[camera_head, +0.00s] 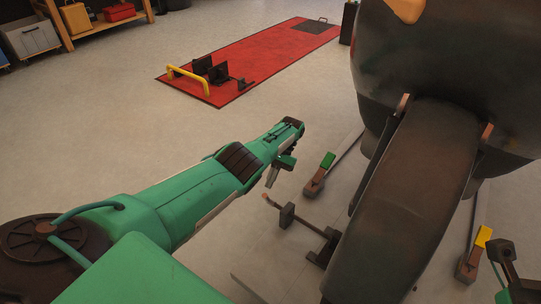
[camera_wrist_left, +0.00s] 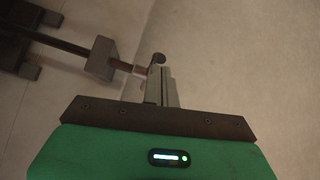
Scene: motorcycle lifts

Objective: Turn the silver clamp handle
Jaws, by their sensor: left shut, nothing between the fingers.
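The clamp handle (camera_head: 273,203) is a thin bar with a coppery end, running from a grey block (camera_head: 287,214) beside the motorcycle's wheel (camera_head: 395,220). Its finish looks dark and coppery rather than clearly silver. In the left wrist view the bar's coppery end (camera_wrist_left: 139,69) reaches from the grey block (camera_wrist_left: 101,58) toward my fingertips. My left gripper (camera_head: 272,178) is shut and empty, pointing down just above the handle's end in the head view; it also shows in the left wrist view (camera_wrist_left: 158,85). Whether it touches the bar I cannot tell. My right gripper (camera_head: 502,252) is partly in view, its jaws unclear.
Levers with a green grip (camera_head: 327,160) and a yellow grip (camera_head: 483,236) stand on either side of the wheel. A red lift platform (camera_head: 265,58) with a yellow bar (camera_head: 188,78) lies farther back. A wooden shelf (camera_head: 105,22) is at upper left. The floor between is clear.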

